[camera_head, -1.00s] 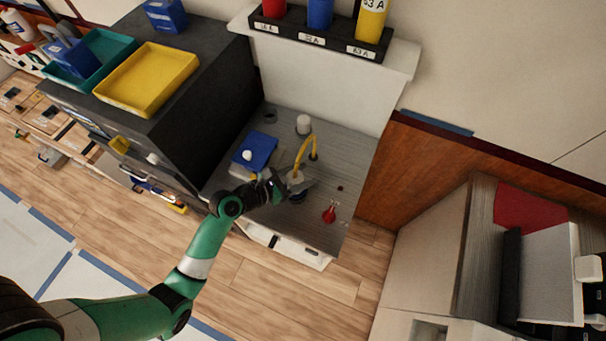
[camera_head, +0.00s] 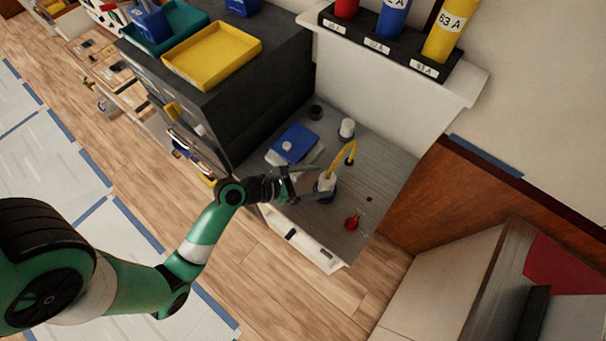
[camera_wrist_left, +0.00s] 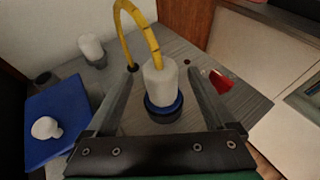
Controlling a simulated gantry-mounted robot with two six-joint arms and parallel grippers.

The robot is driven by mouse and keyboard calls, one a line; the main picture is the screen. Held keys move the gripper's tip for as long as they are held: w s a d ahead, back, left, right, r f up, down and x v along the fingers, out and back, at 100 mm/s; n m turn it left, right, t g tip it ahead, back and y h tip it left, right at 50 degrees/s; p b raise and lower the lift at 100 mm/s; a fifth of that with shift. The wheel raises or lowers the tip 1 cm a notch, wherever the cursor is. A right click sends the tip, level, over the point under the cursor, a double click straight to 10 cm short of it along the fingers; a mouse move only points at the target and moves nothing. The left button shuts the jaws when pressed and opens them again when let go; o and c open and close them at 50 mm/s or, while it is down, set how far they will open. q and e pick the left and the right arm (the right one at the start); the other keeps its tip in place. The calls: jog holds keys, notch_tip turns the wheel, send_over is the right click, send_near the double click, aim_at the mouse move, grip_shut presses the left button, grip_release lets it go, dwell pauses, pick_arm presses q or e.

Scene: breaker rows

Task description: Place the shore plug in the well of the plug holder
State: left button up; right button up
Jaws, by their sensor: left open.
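The shore plug (camera_head: 327,181) is a white cylinder with a yellow cable arching from its top. It stands upright on the grey counter, and in the left wrist view the plug (camera_wrist_left: 160,82) has a blue-and-dark round collar or base (camera_wrist_left: 163,108) around its foot. I cannot tell whether that ring is part of the plug or the holder's well. My left gripper (camera_head: 318,184) is open, and in its wrist view the fingers (camera_wrist_left: 162,78) lie on either side of the plug with gaps showing. My right gripper is not in view.
A blue box with a white knob (camera_head: 293,145), a white cylinder (camera_head: 347,129) and a short dark cup (camera_head: 316,112) stand behind on the counter. A red item (camera_head: 352,220) lies to the right. A dark cabinet (camera_head: 270,75) rises at left.

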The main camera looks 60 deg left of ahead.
pick_arm(q)
jog(key=p+v, duration=0.5)
jog(key=shift+s+r, duration=0.1)
jog(key=shift+s, duration=0.15)
